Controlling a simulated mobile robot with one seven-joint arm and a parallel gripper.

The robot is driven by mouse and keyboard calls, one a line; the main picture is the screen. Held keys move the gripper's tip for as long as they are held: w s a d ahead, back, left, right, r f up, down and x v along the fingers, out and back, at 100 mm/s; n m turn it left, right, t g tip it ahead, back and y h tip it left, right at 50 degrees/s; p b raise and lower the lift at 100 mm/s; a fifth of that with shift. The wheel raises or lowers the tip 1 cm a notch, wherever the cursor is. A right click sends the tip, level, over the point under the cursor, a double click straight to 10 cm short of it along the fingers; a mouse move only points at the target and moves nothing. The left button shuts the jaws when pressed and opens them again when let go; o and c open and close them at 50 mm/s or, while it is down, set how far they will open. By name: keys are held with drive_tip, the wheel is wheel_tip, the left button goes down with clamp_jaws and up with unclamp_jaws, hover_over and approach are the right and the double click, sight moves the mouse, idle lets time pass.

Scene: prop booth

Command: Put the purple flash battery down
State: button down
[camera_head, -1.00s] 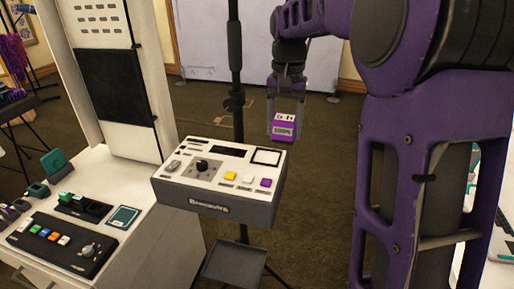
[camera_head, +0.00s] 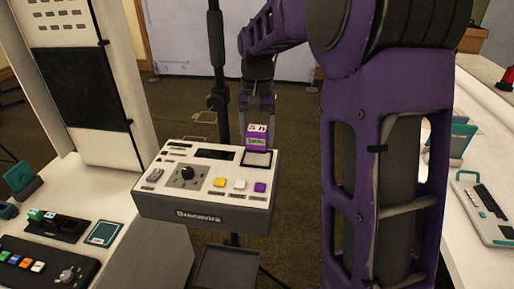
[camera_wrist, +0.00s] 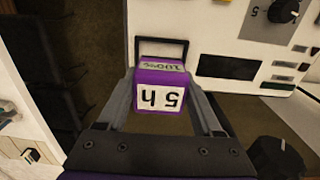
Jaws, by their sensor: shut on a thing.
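The purple flash battery (camera_head: 257,137) is a small block with a white top marked "5 h" and a white label on its front. My gripper (camera_head: 259,118) is shut on it and holds it upright. In the head view it appears over the black-framed square (camera_head: 256,159) at the back right of the control box. In the wrist view the battery (camera_wrist: 164,95) sits between the two fingers (camera_wrist: 166,108), and the black frame (camera_wrist: 162,50) shows just beyond it. I cannot tell whether the battery touches the box top.
The white-topped control box (camera_head: 206,181) carries a black knob, a dark display and yellow, white and purple buttons. A dark stand pole (camera_head: 217,65) rises behind it. A white counter (camera_head: 120,196) with small devices is at left. A white table (camera_head: 467,245) is at right.

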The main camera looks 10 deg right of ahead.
sight(257, 147)
drive_tip(key=shift+f, duration=1.6)
drive_tip(key=shift+f+b, duration=0.2)
drive_tip(key=shift+b, duration=0.1)
drive_tip(key=shift+c, duration=0.2)
unclamp_jaws()
wheel_tip(257, 147, up, 12)
drive_tip(key=shift+r+p, duration=0.25)
drive_tip(key=shift+p, duration=0.75)
